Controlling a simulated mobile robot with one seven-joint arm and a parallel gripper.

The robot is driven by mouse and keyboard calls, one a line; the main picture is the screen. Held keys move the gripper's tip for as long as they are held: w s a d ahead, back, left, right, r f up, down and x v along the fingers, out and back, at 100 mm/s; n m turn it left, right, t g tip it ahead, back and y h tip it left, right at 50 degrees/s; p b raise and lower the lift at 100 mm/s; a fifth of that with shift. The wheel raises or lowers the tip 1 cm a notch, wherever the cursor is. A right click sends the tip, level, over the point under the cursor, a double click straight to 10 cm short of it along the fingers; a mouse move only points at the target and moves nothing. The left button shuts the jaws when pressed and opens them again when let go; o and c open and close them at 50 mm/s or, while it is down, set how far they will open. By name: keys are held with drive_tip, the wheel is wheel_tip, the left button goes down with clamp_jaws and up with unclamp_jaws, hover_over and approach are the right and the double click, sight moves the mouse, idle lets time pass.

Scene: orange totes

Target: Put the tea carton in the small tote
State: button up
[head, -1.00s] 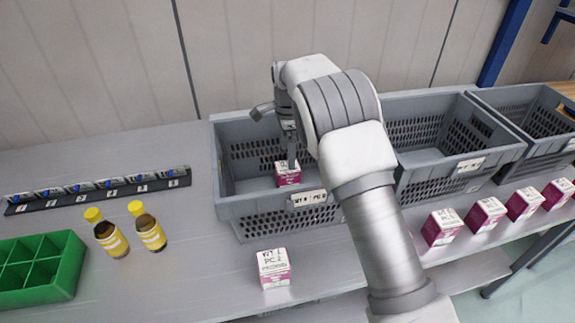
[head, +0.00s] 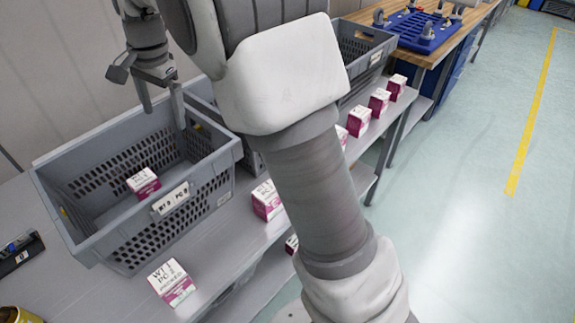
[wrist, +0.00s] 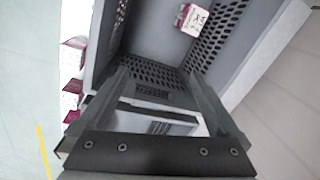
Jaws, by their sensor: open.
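A small white-and-pink carton (head: 144,183) sits on the floor of the nearest grey tote (head: 205,165). It also shows in the wrist view (wrist: 192,18), near the top edge. My gripper (head: 163,115) is open and empty, raised above the tote's back right part and apart from the carton. In the wrist view its two fingers (wrist: 158,75) stand apart with nothing between them. The lettering is too small to tell whether this carton is tea. My arm hides part of the totes behind.
Similar cartons stand outside on the bench, one in front of the tote (head: 172,283), one to its right (head: 267,200), others further along (head: 358,121). Another grey tote (head: 362,50) stands further back. A wooden table with a blue tray (head: 418,32) lies beyond; open floor at right.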

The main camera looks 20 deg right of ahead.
drive_tip(key=s+d+r+n+t, duration=0.1)
drive_tip(key=s+d+r+n, duration=0.1)
drive_tip(key=s+d+r, duration=0.4)
drive_tip(key=s+d+r+n+t, duration=0.1)
drive_tip(key=s+d+r+n, duration=0.15)
drive_tip(key=s+d, duration=0.45)
drive_tip(key=s+d+f+n+t, duration=0.1)
drive_tip(key=s+f+n, duration=0.1)
drive_tip(key=s, duration=0.6)
drive_tip(key=s+d+f+n+t+h, duration=0.1)
drive_tip(key=s+d+f+n, duration=0.1)
drive_tip(key=s, duration=0.5)
drive_tip(key=shift+s+f+n, duration=0.35)
drive_tip(key=shift+f+n, duration=0.1)
drive_tip(key=shift+d, duration=0.2)
